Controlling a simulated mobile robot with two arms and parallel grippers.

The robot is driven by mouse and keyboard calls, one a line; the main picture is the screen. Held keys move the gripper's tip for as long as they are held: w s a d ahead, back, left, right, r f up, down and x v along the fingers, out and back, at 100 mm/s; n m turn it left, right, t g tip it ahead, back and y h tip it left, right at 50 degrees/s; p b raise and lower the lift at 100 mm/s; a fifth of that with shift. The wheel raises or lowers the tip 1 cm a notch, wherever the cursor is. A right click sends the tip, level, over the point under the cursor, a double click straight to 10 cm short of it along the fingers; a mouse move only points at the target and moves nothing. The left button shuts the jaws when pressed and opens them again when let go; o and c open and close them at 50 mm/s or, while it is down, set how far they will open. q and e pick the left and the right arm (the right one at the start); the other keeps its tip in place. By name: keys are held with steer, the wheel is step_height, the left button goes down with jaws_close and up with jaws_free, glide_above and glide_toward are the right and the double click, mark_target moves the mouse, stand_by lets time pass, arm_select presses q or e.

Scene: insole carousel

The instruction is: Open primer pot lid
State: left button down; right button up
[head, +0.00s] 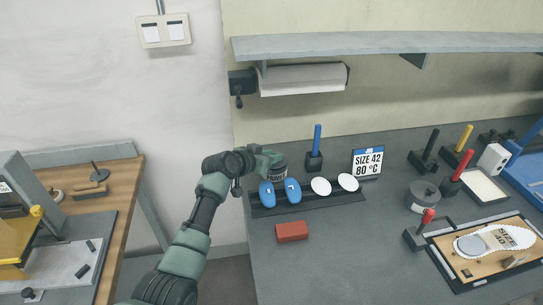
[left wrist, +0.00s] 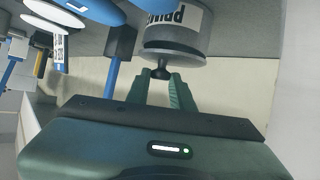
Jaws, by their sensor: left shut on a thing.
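The primer pot (head: 280,173) is a grey round pot with a white label, at the back left of the grey bench. In the left wrist view the pot (left wrist: 178,22) shows upside down, with its grey lid (left wrist: 175,55) and a dark knob (left wrist: 160,73). My left gripper (head: 268,158) reaches over the pot. In the left wrist view its green fingers (left wrist: 160,80) are shut on the lid's knob. My right gripper is in neither view.
A black rack (head: 310,202) with two blue and two white oval pieces stands in front of the pot. A blue-handled tool (head: 317,140) stands upright behind it. A red block (head: 291,231) lies in front. A size sign (head: 367,162) stands to the right. The front middle bench is clear.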

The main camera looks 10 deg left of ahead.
arm_select(q)
steer(key=shift+w+a+r+n+g+p, duration=0.15)
steer(key=shift+w+r+n+g+p, duration=0.2)
steer(key=shift+r+g+p, duration=0.3)
steer(key=shift+w+a+r+g, duration=0.1)
steer(key=shift+w+r+g, duration=0.15)
steer(key=shift+w+a+r+n+g+b, duration=0.1)
steer(key=shift+w+r+n+g+b, duration=0.05)
steer(key=shift+w+n+g+b, duration=0.3)
steer(key=shift+w+a+r+n+g+b, duration=0.2)
steer(key=shift+w+r+n+g+b, duration=0.25)
steer(key=shift+g+b, duration=0.65)
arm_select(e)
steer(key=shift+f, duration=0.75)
arm_select(q)
steer(key=shift+h, duration=0.3)
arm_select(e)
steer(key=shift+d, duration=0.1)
